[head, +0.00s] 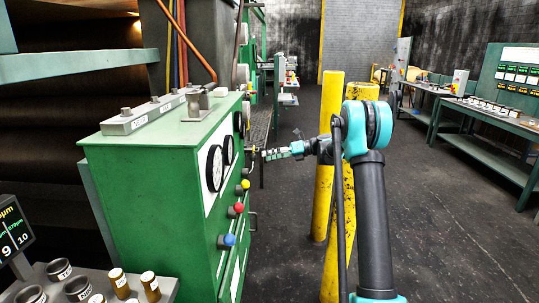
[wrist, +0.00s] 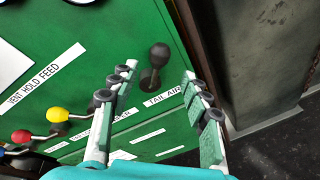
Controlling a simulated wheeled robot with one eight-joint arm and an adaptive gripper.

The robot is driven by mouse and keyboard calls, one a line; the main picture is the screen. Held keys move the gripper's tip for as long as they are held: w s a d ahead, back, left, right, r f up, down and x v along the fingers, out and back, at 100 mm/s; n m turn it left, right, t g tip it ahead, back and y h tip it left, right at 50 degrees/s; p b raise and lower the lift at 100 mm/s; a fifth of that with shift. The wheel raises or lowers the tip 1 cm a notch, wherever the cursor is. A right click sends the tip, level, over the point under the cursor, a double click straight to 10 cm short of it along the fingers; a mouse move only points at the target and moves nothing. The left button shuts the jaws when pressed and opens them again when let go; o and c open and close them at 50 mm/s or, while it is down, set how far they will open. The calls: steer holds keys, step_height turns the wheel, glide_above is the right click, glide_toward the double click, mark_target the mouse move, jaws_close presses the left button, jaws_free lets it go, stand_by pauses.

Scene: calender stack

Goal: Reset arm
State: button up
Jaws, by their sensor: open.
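My arm reaches from the lower right of the head view toward the green control cabinet (head: 150,185). My gripper (head: 265,154) is beside the cabinet's front face, to the right of its dials. In the wrist view my gripper (wrist: 160,76) is open, its two jointed fingers spread apart and nothing held. A black-knobbed lever (wrist: 158,56) on the green panel shows between the fingertips, by a label reading "TAIL AIR". Whether a finger touches it I cannot tell.
Yellow (head: 245,184), red (head: 239,208) and blue (head: 228,240) knobs stick out of the cabinet front. Yellow posts (head: 327,150) stand close behind my arm. Labelled cups and capped cylinders (head: 150,285) stand at lower left. Open dark floor (head: 440,220) lies to the right, before green benches (head: 500,125).

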steer(key=s+d+f+n+t+h, duration=0.1)
steer(key=s+d+f+n+h, duration=0.4)
steer(key=s, duration=1)
steer(key=s+d+f+n+t+h, duration=0.1)
steer(key=s+d+f+n+h, duration=0.4)
steer(key=s+d+n, duration=0.4)
steer(key=s+d+f+n+h, duration=0.5)
steer(key=s+n, duration=0.8)
steer(key=s, duration=1)
steer(key=shift+s+d+f+t, duration=0.15)
steer(key=shift+d+f+t, duration=0.35)
steer(key=shift+d, duration=0.55)
